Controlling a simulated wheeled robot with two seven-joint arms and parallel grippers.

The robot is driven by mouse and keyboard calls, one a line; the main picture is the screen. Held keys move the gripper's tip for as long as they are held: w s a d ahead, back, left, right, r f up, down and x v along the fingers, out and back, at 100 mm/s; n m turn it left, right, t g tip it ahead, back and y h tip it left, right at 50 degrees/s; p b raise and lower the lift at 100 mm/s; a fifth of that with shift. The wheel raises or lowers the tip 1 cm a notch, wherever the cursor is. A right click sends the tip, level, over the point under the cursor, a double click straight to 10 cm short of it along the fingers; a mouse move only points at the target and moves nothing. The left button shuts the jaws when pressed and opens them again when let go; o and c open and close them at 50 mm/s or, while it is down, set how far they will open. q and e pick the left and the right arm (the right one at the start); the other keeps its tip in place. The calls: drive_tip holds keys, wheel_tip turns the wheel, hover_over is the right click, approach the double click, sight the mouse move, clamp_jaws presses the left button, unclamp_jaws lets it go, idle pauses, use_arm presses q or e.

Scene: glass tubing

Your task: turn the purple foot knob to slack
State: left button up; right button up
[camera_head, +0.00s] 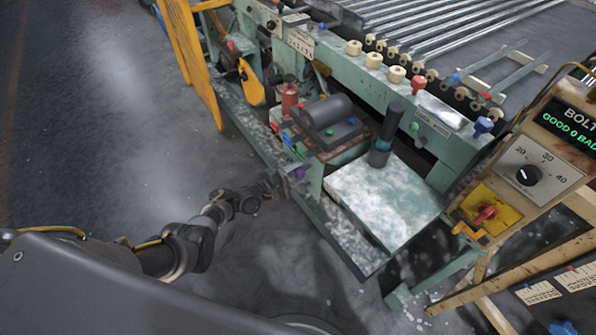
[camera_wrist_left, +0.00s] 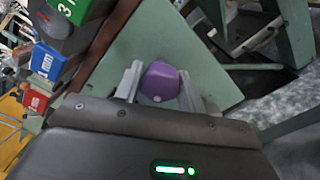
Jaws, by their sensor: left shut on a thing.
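The purple foot knob (camera_wrist_left: 160,82) sits low on the pale green machine frame. In the left wrist view it lies between the two grey fingers of my left gripper (camera_wrist_left: 160,88), which is shut on it. In the head view the knob (camera_head: 298,172) is small and partly covered by my left gripper (camera_head: 290,178), which reaches in from the left at the frame's lower corner. The knob's marking for slack cannot be read. My right gripper is not in view.
Red, blue and green labelled blocks (camera_wrist_left: 45,62) stand close to the left of the gripper. A white-topped green plate (camera_head: 385,200) lies to the right. A control panel (camera_head: 535,170) with a dial stands at far right. The floor at left is clear.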

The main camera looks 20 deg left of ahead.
use_arm(q)
drive_tip(key=shift+n, duration=1.7)
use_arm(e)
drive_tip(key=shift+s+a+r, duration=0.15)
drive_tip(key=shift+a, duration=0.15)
use_arm(q)
drive_tip(key=shift+n, duration=0.3)
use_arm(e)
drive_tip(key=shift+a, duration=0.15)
use_arm(q)
drive_tip(key=o, duration=1)
drive_tip(key=shift+c, duration=0.2)
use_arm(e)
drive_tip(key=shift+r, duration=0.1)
